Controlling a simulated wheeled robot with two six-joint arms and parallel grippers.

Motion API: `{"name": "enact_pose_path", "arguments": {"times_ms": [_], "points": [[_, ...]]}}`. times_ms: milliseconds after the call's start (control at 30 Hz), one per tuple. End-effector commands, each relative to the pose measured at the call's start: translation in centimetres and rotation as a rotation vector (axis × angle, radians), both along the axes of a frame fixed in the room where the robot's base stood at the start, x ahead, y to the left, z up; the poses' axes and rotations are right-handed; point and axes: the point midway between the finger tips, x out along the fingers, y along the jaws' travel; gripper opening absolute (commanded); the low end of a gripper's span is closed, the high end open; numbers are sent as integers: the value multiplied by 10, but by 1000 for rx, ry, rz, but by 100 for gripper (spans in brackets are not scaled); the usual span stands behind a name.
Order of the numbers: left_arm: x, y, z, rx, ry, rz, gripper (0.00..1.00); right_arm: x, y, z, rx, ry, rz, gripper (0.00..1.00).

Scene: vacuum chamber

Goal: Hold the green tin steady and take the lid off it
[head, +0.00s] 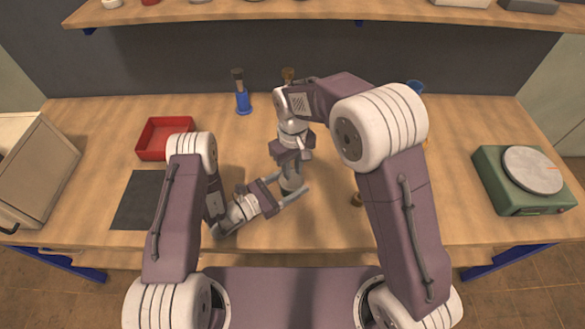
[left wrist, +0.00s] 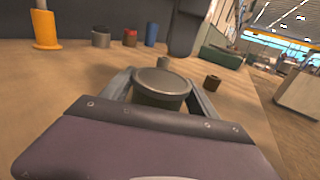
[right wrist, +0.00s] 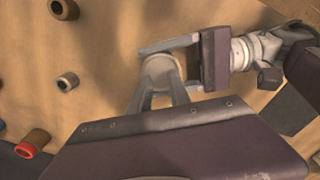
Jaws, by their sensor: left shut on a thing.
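The green tin (left wrist: 158,99) stands upright between the fingers of my left gripper (head: 290,181), which is shut on its sides. In the left wrist view its colour looks dark grey-green. A round, pale grey lid (left wrist: 162,80) sits on top of it. The lid also shows from above in the right wrist view (right wrist: 162,70). My right gripper (right wrist: 158,86) points down over the tin, its fingers apart near the lid's edge. I cannot tell whether they touch the lid. In the head view the right gripper largely hides the tin.
A red tray (head: 151,153) and a dark mat (head: 135,205) lie left. A blue-based item (head: 243,102) stands behind. A small brown piece (head: 357,199) is right of the tin, and a green scale (head: 494,177) is far right. Several small cylinders stand at the back.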

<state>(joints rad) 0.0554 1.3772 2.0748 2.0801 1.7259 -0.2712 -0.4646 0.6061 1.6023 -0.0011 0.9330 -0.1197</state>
Motion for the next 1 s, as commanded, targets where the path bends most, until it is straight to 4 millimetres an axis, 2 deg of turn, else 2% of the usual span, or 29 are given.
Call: {"name": "enact_pose_path", "arguments": {"times_ms": [267,367,733,867,1000], "points": [[0,0,0,0,0,0,0,0,0,0,0,0,0,24],[0,0,0,0,0,0,0,0,0,9,1,-1,0,24],[0,0,0,0,0,0,0,1,0,96,3,-4,0,24],[0,0,0,0,0,0,0,1,0,114,1,-2,0,24],[0,0,0,0,0,0,0,0,0,120,0,0,0,24]]}}
